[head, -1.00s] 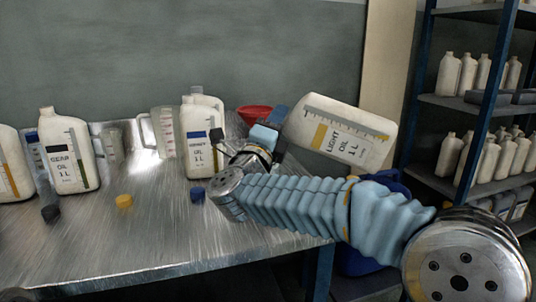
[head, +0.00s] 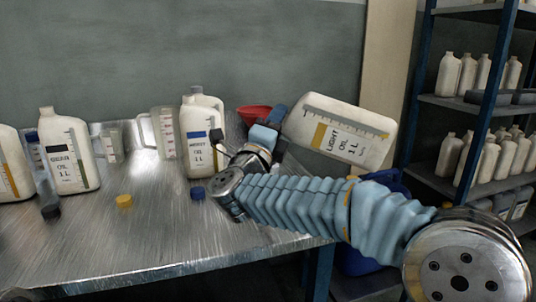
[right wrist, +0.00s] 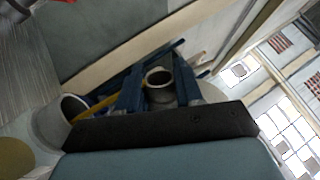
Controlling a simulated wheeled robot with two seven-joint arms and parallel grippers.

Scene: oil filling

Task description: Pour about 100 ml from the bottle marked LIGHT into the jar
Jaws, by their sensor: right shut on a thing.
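The bottle marked LIGHT (head: 340,135) is white with a yellow band on its label. In the right wrist view a round open neck (right wrist: 158,78) shows between the dark blue fingers. A clear graduated jug with a handle (head: 163,133) stands left of the gripper, apart from the bottle. A smaller clear graduated cup (head: 112,143) stands further left. My left gripper is out of view.
A white bottle with a blue band (head: 197,150) stands between the jug and my right arm. Another white bottle (head: 68,155) stands at left. A red funnel (head: 254,114) is behind the gripper. Yellow (head: 124,201) and blue (head: 197,193) caps lie on the metal table (head: 150,240), whose front is mostly clear.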

